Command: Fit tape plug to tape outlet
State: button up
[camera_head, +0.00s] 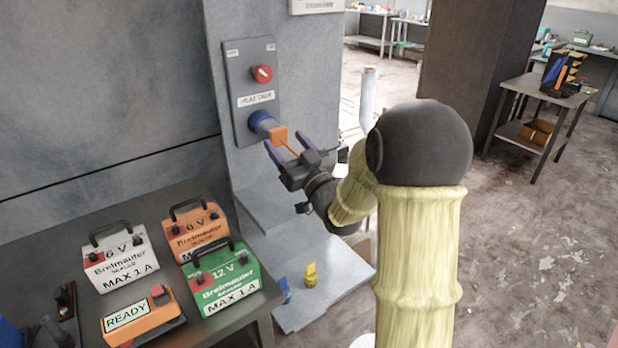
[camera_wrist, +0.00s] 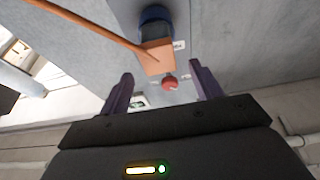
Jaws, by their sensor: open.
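The tape outlet (camera_head: 260,121) is a blue round socket on the grey wall panel, below a red knob. The orange tape plug (camera_head: 278,135) sits at the mouth of the outlet, in line with it; how deep it is seated cannot be told. In the wrist view the orange plug (camera_wrist: 155,57) meets the blue outlet (camera_wrist: 157,22), and an orange cable (camera_wrist: 88,24) runs off to the upper left. My gripper (camera_head: 284,142) is open just in front of the plug. Its purple fingers (camera_wrist: 160,73) stand apart with nothing held between them.
The panel (camera_head: 240,75) carries a red knob (camera_head: 262,73) and a label. A dark bench (camera_head: 60,225) at lower left holds several battery chargers. A yellow plug-like piece (camera_head: 311,275) and a blue piece (camera_head: 285,290) are on the grey ledge (camera_head: 345,275). Open floor lies right.

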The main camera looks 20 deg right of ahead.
jog(key=b+v, duration=0.2)
jog(key=v, duration=0.7)
dwell(0.5)
jog(key=s+f+m+g+h+p, duration=0.35)
jog(key=f+g+h+p, duration=0.4)
jog(key=g, duration=0.35)
jog(key=s+a+f+g+p, duration=0.1)
jog(key=s+a+g, duration=0.1)
jog(key=s, duration=0.5)
jog(key=s+a+f+g+p, duration=0.1)
jog(key=s+g+p, duration=0.1)
jog(key=s+g, duration=0.3)
jog(key=shift+s+a+f+y, duration=0.3)
jog(key=shift+s+a+y, duration=0.1)
jog(key=shift+s, duration=0.8)
